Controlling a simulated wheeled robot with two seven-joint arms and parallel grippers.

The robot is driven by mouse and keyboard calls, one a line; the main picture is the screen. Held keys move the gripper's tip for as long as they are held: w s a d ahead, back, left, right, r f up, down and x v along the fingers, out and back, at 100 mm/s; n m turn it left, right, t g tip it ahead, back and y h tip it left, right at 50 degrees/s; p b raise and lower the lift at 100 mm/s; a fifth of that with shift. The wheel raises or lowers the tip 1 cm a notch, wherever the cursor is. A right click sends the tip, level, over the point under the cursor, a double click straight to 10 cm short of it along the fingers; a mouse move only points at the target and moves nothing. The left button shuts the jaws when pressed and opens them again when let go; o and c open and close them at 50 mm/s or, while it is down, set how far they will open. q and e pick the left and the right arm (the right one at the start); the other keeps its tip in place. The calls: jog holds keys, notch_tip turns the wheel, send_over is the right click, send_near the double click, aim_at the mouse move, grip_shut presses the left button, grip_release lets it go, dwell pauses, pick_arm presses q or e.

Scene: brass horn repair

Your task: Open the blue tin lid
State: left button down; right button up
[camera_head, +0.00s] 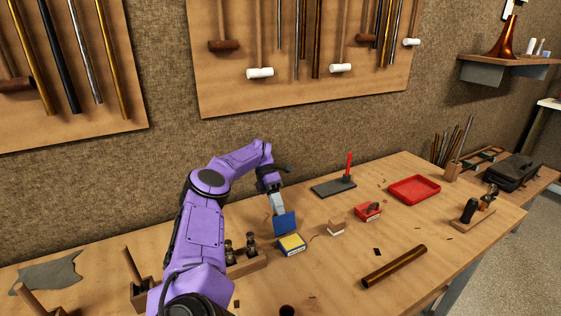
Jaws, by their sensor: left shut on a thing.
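The blue tin (292,246) sits on the workbench near the middle of the view, with yellow showing inside its top. Its blue lid (285,223) stands tilted up at the tin's back left edge. My left gripper (278,207) comes down from above and is shut on the lid's upper edge. I cannot tell whether the lid still touches the tin. My right gripper is not in view.
A wooden block with dark fittings (243,262) stands left of the tin. A small pale block (336,228), a red item (368,211), a red tray (414,189) and a brass tube (394,266) lie to the right. The bench in front of the tin is mostly clear.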

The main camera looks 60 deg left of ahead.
pick_arm(q)
jog(key=shift+s+a+f, duration=0.25)
jog(key=shift+s+f, duration=0.05)
jog(key=shift+f, duration=0.2)
jog(key=c, duration=1.4)
grip_release()
jog(key=shift+c, duration=0.2)
jog(key=shift+o, duration=1.2)
jog(key=shift+w+a+f, duration=0.1)
jog(key=shift+a+f, duration=0.25)
jog(key=shift+a, duration=0.1)
jog(key=shift+w+d+r, duration=0.1)
jog(key=shift+d+r, duration=0.15)
jog(key=shift+r, duration=0.05)
jog(key=shift+a, duration=0.1)
